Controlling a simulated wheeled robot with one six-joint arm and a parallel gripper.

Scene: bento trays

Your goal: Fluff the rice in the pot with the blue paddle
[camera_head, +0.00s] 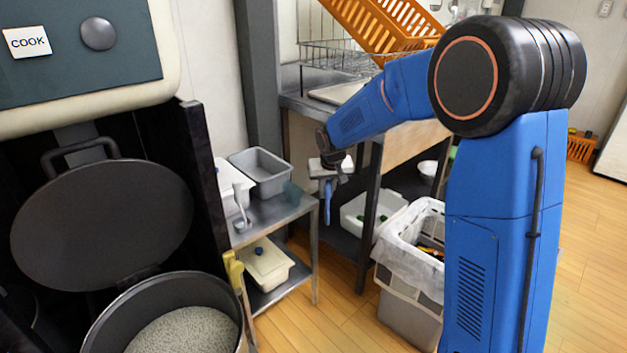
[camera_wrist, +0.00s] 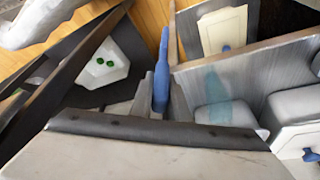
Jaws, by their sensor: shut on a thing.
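My gripper (camera_head: 330,178) is shut on the blue paddle (camera_head: 327,203), which hangs down from it near the metal side table. In the wrist view the blue paddle (camera_wrist: 161,75) points away between the two grey fingers of my gripper (camera_wrist: 161,106). The dark pot (camera_head: 105,333) stands at the bottom left with its round lid (camera_head: 100,228) raised behind it. Pale speckled rice (camera_head: 188,332) shows inside the pot. My gripper is to the right of the pot, well apart from it. The bottom of the pot is cut off by the frame edge.
The metal side table (camera_head: 268,212) holds a grey bin (camera_head: 262,165) and white containers. A lidded white box (camera_head: 266,264) is on its lower shelf. A lined waste bin (camera_head: 408,310) stands on the floor. A COOK panel (camera_head: 75,50) overhangs the lid.

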